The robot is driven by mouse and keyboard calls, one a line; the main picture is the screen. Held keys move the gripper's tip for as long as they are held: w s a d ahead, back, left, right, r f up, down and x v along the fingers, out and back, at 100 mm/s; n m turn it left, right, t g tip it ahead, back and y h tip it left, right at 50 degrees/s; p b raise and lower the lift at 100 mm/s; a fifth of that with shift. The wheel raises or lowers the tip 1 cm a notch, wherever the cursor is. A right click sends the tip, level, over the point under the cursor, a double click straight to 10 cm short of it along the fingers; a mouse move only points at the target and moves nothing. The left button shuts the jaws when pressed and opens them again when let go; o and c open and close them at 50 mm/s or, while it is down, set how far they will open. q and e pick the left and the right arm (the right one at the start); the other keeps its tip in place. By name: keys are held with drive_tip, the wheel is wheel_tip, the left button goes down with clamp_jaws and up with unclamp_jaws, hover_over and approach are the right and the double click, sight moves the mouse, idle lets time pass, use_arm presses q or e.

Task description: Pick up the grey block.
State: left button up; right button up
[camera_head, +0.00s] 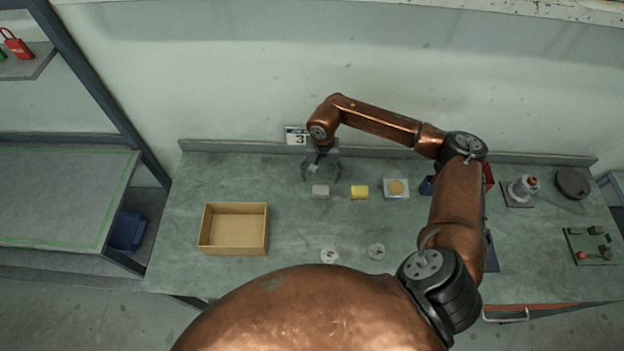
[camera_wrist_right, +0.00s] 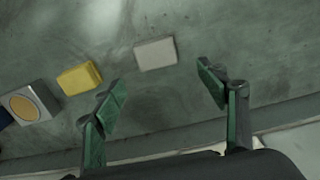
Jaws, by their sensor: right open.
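The grey block (camera_head: 320,191) lies on the workbench, left of a yellow block (camera_head: 359,192). It also shows in the right wrist view (camera_wrist_right: 155,53), beyond the fingertips and between their lines. My right gripper (camera_head: 321,178) is over the back of the bench, just behind the grey block in the head view. In the right wrist view its two fingers (camera_wrist_right: 160,88) are spread apart, with nothing between them. The fingers do not appear to touch the block. My left gripper is not in view.
An open cardboard box (camera_head: 233,252) stands to the left on the workbench (camera_head: 290,215). A plate with a round tan disc (camera_head: 396,188) lies right of the yellow block. The wall stands close behind my gripper.

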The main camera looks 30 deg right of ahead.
sight(321, 189)
drive_tip(key=s+f, duration=0.1)
drive_tip(key=s+p, duration=0.1)
drive_tip(key=s+f, duration=0.1)
drive_tip(key=shift+s+a+f, duration=0.2)
drive_tip(key=shift+a+f, duration=0.1)
drive_tip(key=w+f, duration=0.2)
drive_tip(key=f, duration=0.1)
drive_tip(key=shift+a+f+p, duration=0.1)
drive_tip(key=shift+a+p, duration=0.05)
drive_tip(key=shift+p, duration=0.15)
drive_tip(key=shift+w+f, duration=0.4)
drive_tip(key=shift+f, duration=0.15)
drive_tip(key=shift+s+r, duration=0.35)
drive_tip(key=shift+s, duration=0.3)
drive_tip(key=shift+c, duration=1.1)
drive_tip(key=shift+w+f, duration=0.2)
drive_tip(key=shift+w, duration=0.15)
drive_tip(key=c, duration=0.3)
drive_tip(key=shift+c, duration=0.8)
drive_tip(key=shift+s+r, duration=0.15)
drive_tip(key=shift+s, duration=0.1)
drive_tip(key=c, duration=0.3)
drive_tip(key=shift+w, duration=0.15)
drive_tip(key=c, duration=0.4)
drive_tip(key=shift+o, duration=0.2)
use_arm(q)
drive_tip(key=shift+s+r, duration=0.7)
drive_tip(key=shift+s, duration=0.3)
use_arm(e)
drive_tip(key=shift+r, duration=0.1)
